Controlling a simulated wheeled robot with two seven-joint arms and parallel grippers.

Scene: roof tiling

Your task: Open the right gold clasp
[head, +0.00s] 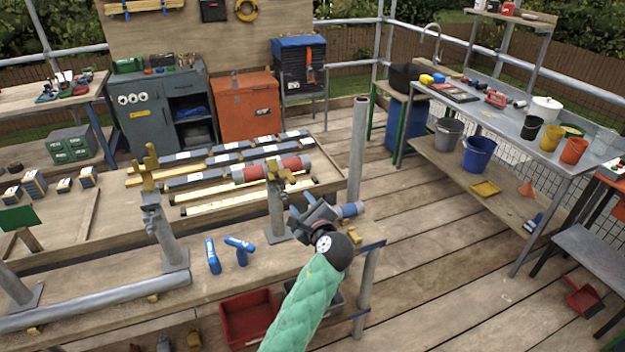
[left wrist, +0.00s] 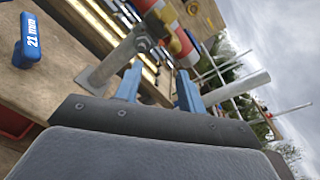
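The right gold clasp (head: 284,178) sits on top of a grey metal post (head: 277,215), beside a red and grey tube (head: 262,171). I cannot tell whether it is open. Gold parts of it (left wrist: 136,46) and the red tube end (left wrist: 182,42) show beyond my fingers in the left wrist view. A left gold clasp (head: 148,168) stands up on another post (head: 162,230). My left gripper (head: 330,211) is just right of and nearer than the right clasp. Its blue fingers (left wrist: 158,88) are apart with nothing gripped. My right gripper is not in view.
Two blue tools (head: 225,252), one marked 21 mm (left wrist: 32,40), stand on the bench (head: 110,262) left of my left gripper. A grey vertical pole (head: 358,150) rises behind it. A red bin (head: 248,315) is below the bench edge.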

